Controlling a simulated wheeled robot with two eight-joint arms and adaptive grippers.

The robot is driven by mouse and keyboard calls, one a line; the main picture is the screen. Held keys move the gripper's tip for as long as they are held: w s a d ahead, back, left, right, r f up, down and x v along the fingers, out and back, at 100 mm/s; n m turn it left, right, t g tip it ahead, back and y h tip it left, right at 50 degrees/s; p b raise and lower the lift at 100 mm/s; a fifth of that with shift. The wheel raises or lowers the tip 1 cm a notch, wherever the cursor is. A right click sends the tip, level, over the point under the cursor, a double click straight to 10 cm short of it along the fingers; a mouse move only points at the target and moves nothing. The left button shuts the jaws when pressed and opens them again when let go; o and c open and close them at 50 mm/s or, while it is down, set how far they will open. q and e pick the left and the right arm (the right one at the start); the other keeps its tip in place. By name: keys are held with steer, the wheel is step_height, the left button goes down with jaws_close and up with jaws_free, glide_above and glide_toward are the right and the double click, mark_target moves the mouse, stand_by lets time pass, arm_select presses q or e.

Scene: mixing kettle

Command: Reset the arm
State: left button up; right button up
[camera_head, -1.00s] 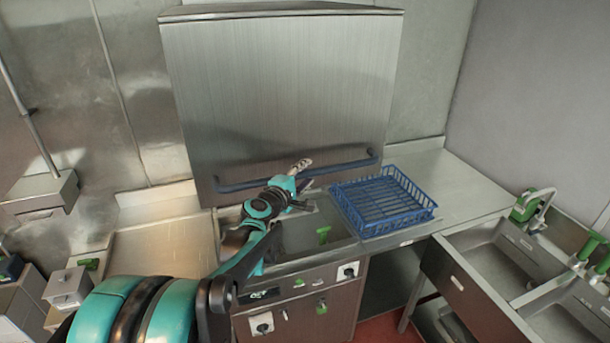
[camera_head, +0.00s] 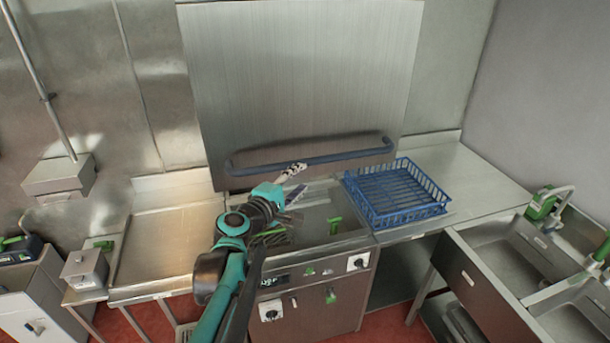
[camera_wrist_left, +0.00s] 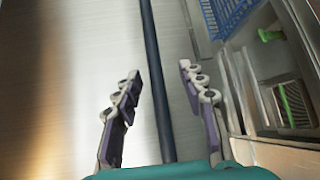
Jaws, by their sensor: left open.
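My left gripper (camera_head: 291,171) is in front of the raised steel hood (camera_head: 300,80) of the machine, close to its dark blue bar handle (camera_head: 345,157). In the left wrist view my left gripper (camera_wrist_left: 157,92) has its two fingers apart. The handle (camera_wrist_left: 157,70) shows between them in that view, but I cannot tell whether it touches a finger. My left arm covers part of the machine's basin. My right gripper is in neither view.
A blue wire rack (camera_head: 398,192) sits on the steel counter right of the basin. A double sink (camera_head: 500,262) with green-handled taps is at the right. A bare steel counter (camera_head: 170,240) and a small metal box (camera_head: 86,267) are at the left.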

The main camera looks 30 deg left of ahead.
arm_select(q)
steer(key=shift+s, duration=0.15)
stand_by(0.4)
steer(key=s+d+f+m+g+h+b, duration=0.2)
steer(key=d+f+m+b, duration=0.3)
steer(key=d+f, duration=0.35)
steer(key=s+d+f+m+g+h+b, duration=0.2)
steer(key=d+f+m+b, duration=0.3)
steer(key=d+f, duration=0.35)
steer(key=s+d+f+m+g+y+b, duration=0.1)
steer(key=s+f+m+b, duration=0.3)
steer(key=f, duration=0.5)
steer(key=s+d+f+m+g+y+b, duration=0.1)
steer(key=s+d+f+m+g+b, duration=0.2)
steer(key=s+f, duration=0.5)
steer(key=f+m+g+b, duration=0.1)
steer(key=m+b, duration=0.1)
steer(key=m, duration=0.1)
steer(key=shift+s+f+y, duration=0.3)
steer(key=shift+s+y, duration=0.1)
